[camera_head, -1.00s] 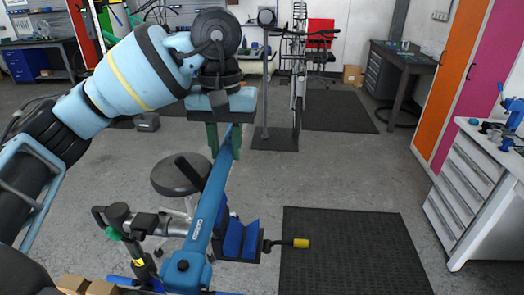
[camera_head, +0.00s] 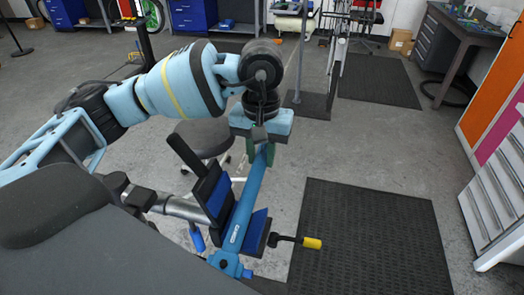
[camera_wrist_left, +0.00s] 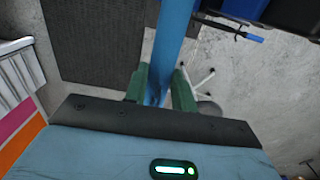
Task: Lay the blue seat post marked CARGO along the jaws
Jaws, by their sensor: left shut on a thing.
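The blue seat post (camera_head: 250,200) slants down from my left gripper (camera_head: 260,150), with white lettering on its lower half. My left gripper is shut on the post's upper end. The left wrist view shows its green fingers (camera_wrist_left: 160,88) on either side of the post (camera_wrist_left: 175,35). The black clamp jaws with blue pads (camera_head: 258,228) stand open. The post's lower part runs between the two pads in the head view, with its end below them. Whether it touches the pads I cannot tell. My right gripper is out of view.
A black crank with a yellow handle (camera_head: 312,243) sticks out right of the jaws. A round stool (camera_head: 203,137) stands behind them. A dark floor mat (camera_head: 365,240) lies to the right, with white drawers (camera_head: 495,205) beyond it.

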